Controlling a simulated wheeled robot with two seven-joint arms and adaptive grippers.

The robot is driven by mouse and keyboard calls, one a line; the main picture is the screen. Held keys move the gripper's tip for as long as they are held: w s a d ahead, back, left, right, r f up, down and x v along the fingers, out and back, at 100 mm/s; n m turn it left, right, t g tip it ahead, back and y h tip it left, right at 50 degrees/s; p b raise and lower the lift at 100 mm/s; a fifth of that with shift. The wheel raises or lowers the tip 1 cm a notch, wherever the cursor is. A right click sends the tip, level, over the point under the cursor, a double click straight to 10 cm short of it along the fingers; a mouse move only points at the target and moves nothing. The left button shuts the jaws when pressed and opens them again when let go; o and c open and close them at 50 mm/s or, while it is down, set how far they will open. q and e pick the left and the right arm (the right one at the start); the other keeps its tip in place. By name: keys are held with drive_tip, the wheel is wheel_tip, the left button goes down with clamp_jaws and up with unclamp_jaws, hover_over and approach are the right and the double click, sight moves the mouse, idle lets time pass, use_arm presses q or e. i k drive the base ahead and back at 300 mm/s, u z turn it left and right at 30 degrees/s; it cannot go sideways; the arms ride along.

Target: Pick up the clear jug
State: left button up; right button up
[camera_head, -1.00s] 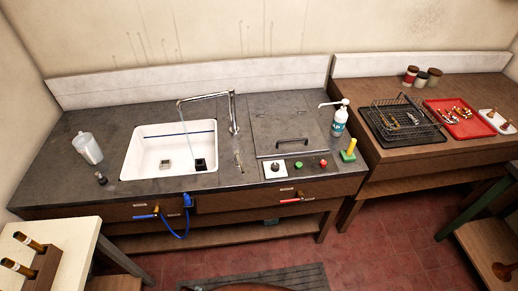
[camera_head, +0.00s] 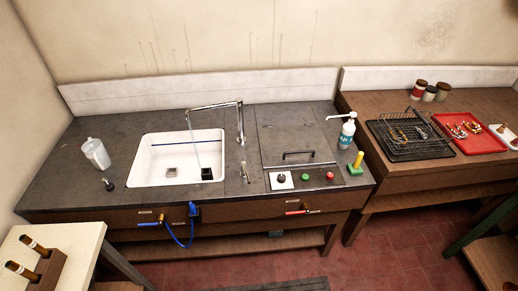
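The clear jug (camera_head: 97,153) stands upright on the dark worktop (camera_head: 60,185), left of the white sink. It looks translucent and pale, and its top opening faces up. A small dark object (camera_head: 107,184) stands on the worktop just in front of it. Neither of my grippers shows in the head view, so nothing is seen touching the jug.
The white sink (camera_head: 146,176) with a running tap (camera_head: 240,122) lies right of the jug. A pale table (camera_head: 85,240) with a wooden holder (camera_head: 45,268) is at the front left. A soap bottle (camera_head: 346,133), wire rack (camera_head: 408,150) and red tray (camera_head: 478,147) are to the right. Red floor lies in front.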

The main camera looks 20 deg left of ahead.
sight(99, 158)
drive_tip(key=u, duration=2.05)
